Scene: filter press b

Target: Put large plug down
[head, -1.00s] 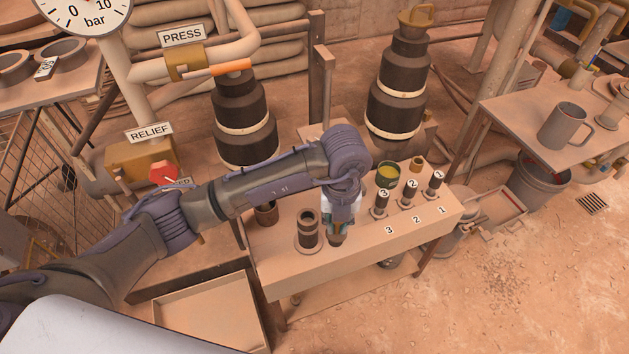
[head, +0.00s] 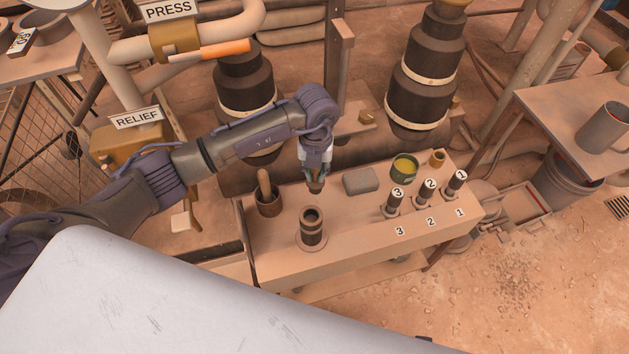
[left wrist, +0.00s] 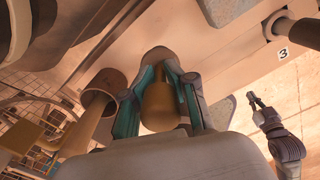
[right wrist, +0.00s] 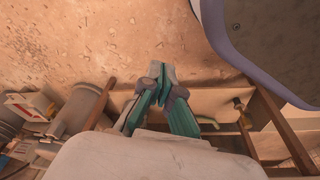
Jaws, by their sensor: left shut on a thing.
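The large plug (left wrist: 160,105) is a brown, bottle-shaped piece between the fingers of my left gripper in the left wrist view. In the head view my left gripper (head: 315,176) is shut on it, and the plug's lower end (head: 316,187) points down above the bench (head: 350,230). It is behind the dark open tube (head: 312,228) standing in the bench and left of a grey block (head: 360,181). I cannot tell exactly how high it hangs. My right gripper (right wrist: 163,78) looks shut and empty in the right wrist view; the head view does not show it.
A cup (head: 268,203) with a handle sticking out stands left of the tube. A green tin (head: 404,167) and several numbered dark pegs (head: 424,191) stand at the bench's right. Dark stepped columns (head: 424,80) rise behind. The bench front middle is clear.

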